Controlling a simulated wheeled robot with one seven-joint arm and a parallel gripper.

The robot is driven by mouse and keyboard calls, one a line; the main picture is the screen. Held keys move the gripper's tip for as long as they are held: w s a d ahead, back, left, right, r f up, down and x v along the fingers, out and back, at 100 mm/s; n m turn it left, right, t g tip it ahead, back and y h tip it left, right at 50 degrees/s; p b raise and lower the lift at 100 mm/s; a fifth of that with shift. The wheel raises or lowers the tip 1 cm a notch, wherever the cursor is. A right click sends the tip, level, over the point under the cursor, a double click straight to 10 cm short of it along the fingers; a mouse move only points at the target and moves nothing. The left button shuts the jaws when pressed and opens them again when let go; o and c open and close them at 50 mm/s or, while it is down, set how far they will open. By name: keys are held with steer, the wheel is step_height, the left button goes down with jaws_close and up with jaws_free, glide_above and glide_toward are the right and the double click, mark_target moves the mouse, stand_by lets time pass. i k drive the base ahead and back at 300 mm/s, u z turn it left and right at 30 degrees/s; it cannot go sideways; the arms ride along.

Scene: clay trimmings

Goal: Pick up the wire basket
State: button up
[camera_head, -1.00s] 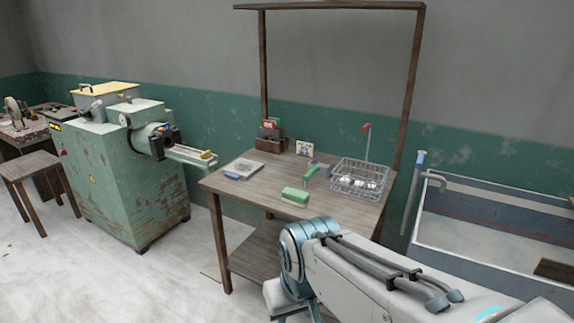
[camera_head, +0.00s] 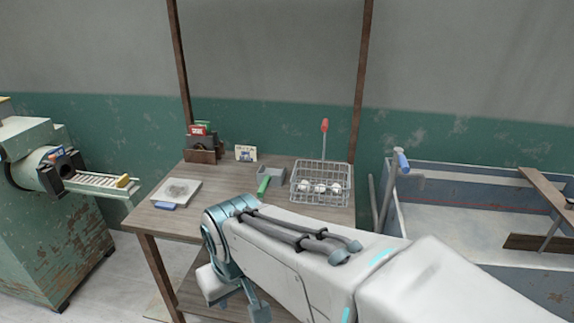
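The wire basket (camera_head: 321,197) stands on the right part of the wooden table (camera_head: 172,220), near its right edge. It is a grey metal mesh with several white round things inside. My arm reaches across the lower middle of the view, in front of the table. My gripper (camera_head: 245,307) shows only in part, low at the bottom edge, below the table top and apart from the basket. Its fingers are not clear enough to tell whether it is open or shut.
A red-tipped upright rod (camera_head: 324,140) rises behind the basket. A green-handled tool (camera_head: 264,184), a grey box (camera_head: 272,172), a white slab (camera_head: 182,190), a small card (camera_head: 245,153) and a wooden holder (camera_head: 201,156) share the table. A large trough (camera_head: 440,200) stands right; a green machine (camera_head: 50,230) left.

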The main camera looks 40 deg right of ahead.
mark_target(324, 127)
steer(key=z, duration=0.75)
steer(key=i, duration=0.85)
steer(key=z, duration=0.75)
